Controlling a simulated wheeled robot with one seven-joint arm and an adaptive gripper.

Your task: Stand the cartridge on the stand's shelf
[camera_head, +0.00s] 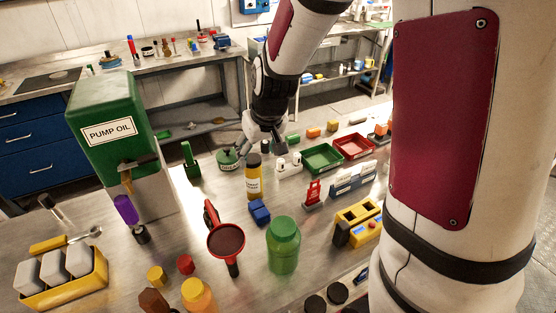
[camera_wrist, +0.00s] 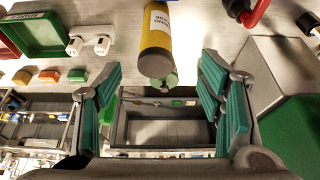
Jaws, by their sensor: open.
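The cartridge, a yellow cylinder with a white label and a dark band at its top (camera_head: 253,180), stands upright on the metal table. In the wrist view the cartridge (camera_wrist: 157,42) appears upper middle, its round end facing the camera. My gripper (camera_head: 265,146) is above and behind the cartridge in the head view. In the wrist view my gripper (camera_wrist: 160,78) is open, with teal fingers on either side and nothing held. The cartridge's end lies near the gap between the fingertips; contact is not visible. I cannot clearly identify the stand's shelf.
Close by are a green can (camera_head: 228,160), white fittings (camera_head: 288,165), a green tray (camera_head: 321,159), a blue block (camera_head: 259,211) and a red funnel (camera_head: 226,240). The pump oil tank (camera_head: 110,125) stands left. A green jar (camera_head: 283,246) stands in front.

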